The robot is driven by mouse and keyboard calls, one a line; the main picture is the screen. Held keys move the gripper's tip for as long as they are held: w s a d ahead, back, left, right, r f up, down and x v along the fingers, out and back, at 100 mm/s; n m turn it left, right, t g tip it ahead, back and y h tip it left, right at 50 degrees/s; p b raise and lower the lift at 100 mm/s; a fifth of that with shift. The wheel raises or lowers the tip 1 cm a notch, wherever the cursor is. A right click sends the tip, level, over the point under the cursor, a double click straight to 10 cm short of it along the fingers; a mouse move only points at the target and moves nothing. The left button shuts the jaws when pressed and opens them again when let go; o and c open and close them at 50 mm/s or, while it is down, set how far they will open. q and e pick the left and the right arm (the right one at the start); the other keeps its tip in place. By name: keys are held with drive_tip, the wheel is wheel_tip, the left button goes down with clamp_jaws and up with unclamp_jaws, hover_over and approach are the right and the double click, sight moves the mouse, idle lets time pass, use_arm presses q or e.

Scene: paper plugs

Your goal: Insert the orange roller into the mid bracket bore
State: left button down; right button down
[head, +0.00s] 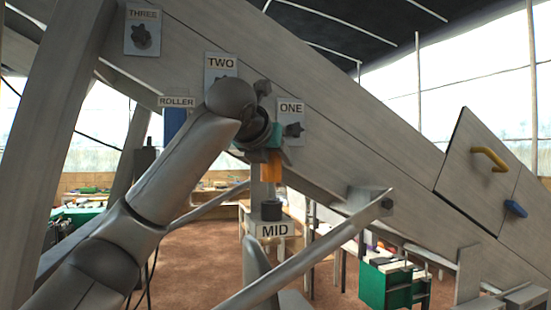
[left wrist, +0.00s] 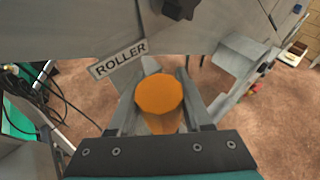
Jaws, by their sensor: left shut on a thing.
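My left gripper (head: 268,168) is shut on the orange roller (head: 271,173), which hangs below the jaws in the head view. In the left wrist view the roller (left wrist: 160,95) sits between the two fingers, its round end facing the camera. In the head view the mid bracket (head: 275,230), labelled MID, is below the roller, with a dark cylindrical collar (head: 271,209) on top. The roller appears above the collar with a gap between them. The bore opening itself is not visible. My right gripper is not in view.
A large sloping grey beam bears plates labelled THREE (head: 143,30), TWO (head: 221,70) and ONE (head: 291,120) with dark knobs. A ROLLER label (head: 177,101) is at left. A yellow handle (head: 489,158) and a blue handle (head: 515,208) are at right. A green crate (head: 385,286) stands below.

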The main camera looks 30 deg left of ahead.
sight(275, 176)
use_arm(q)
drive_tip(key=shift+f+b, duration=0.8)
drive_tip(key=shift+f, duration=1)
drive_tip(key=shift+c, duration=1.3)
unclamp_jaws()
drive_tip(key=b+v, duration=0.2)
drive_tip(key=v, duration=1.3)
drive_tip(key=shift+s, duration=0.2)
drive_tip(key=shift+d, duration=0.1)
drive_tip(key=p+v, duration=0.1)
drive_tip(key=v, duration=1.4)
drive_tip(key=shift+p, duration=0.4)
drive_tip(key=shift+s+f, duration=0.1)
drive_tip(key=shift+s, duration=0.05)
